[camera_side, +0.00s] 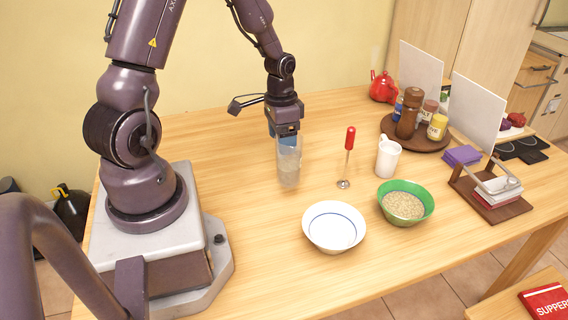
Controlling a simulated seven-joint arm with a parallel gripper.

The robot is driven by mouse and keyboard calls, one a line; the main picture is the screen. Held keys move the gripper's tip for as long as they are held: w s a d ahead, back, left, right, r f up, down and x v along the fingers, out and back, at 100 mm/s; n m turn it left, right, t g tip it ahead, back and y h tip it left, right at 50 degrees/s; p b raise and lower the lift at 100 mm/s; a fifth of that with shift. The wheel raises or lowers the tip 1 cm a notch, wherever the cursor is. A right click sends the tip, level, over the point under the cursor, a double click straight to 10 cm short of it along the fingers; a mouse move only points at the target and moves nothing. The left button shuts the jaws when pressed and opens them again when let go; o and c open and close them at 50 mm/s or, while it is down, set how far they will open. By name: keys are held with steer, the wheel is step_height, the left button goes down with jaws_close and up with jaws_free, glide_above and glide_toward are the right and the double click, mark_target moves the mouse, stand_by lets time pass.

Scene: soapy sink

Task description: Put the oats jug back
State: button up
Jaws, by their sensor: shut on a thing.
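The clear jug (289,168) hangs upright below my gripper (286,137), left of the middle of the table. My gripper points down and is shut on the jug's upper part, and its blue fingers partly hide the rim. The jug's lower half looks cloudy beige; its contents are hard to make out. I cannot tell whether its base touches the table. A green bowl (423,193) filled with oats (403,205) stands to the right. A white bowl (333,228) with a blue ring inside looks empty and stands nearer the front.
A red-handled tool (349,140) stands upright right of the jug, beside a white jug (388,160). A round wooden tray (433,144) holds several bottles and jars. A red teapot (383,87) stands behind. The table (215,165) is clear left of the jug.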

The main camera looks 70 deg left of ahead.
steer(key=shift+f, duration=2.1)
steer(key=shift+f, duration=0.2)
steer(key=o, duration=1.2)
steer(key=shift+r, duration=0.1)
